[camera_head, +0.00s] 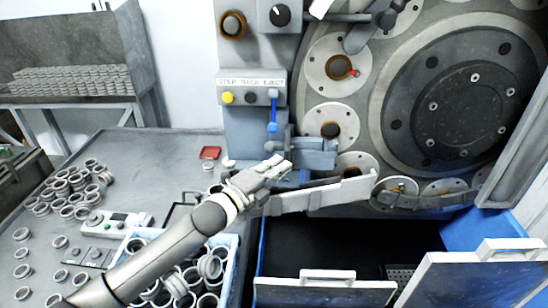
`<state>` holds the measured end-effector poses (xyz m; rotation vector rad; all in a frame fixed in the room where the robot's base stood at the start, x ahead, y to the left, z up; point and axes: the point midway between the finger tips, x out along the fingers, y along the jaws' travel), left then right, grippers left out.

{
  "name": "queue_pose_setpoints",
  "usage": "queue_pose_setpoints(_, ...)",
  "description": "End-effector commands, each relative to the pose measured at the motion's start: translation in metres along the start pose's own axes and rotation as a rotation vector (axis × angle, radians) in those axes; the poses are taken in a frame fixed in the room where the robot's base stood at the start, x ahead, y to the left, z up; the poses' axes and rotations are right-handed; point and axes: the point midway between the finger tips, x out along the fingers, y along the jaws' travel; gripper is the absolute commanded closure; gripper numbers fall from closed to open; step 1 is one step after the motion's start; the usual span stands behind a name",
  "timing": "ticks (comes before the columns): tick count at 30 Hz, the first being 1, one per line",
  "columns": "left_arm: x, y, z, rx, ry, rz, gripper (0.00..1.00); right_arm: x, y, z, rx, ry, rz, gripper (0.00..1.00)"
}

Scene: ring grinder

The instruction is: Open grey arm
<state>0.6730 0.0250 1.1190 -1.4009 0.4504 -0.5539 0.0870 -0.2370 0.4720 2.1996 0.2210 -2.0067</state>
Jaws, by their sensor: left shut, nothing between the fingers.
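My left gripper (283,165) reaches in from the lower left, over the table's right edge, in front of the grinder. It is shut and empty. A long grey arm (325,194) runs from just beside the gripper to the right, below the ring stations. A shorter grey block with a bracket (314,154) sits just above it, behind the fingertips. I cannot tell whether the fingers touch either part. My right gripper is not in view.
The grinder's big round disc (455,95) fills the upper right. A button panel (251,90) stands above the gripper. Metal rings and a blue-edged bin of rings (231,262) cover much of the table (150,150). Open panels (470,275) stand at lower right.

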Motion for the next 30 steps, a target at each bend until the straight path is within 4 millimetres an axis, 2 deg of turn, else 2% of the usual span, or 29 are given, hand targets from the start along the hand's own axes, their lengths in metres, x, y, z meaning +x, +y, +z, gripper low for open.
queue_pose_setpoints(6,0.004,-0.001,0.015,0.000,0.002,0.000,1.00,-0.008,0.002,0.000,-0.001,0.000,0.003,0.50)
queue_pose_setpoints(23,0.004,-0.001,0.020,0.005,0.031,-0.006,1.00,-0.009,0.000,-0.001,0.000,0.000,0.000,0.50)
queue_pose_setpoints(30,-0.002,0.002,0.041,0.005,0.117,-0.015,1.00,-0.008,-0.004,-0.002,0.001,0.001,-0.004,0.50)
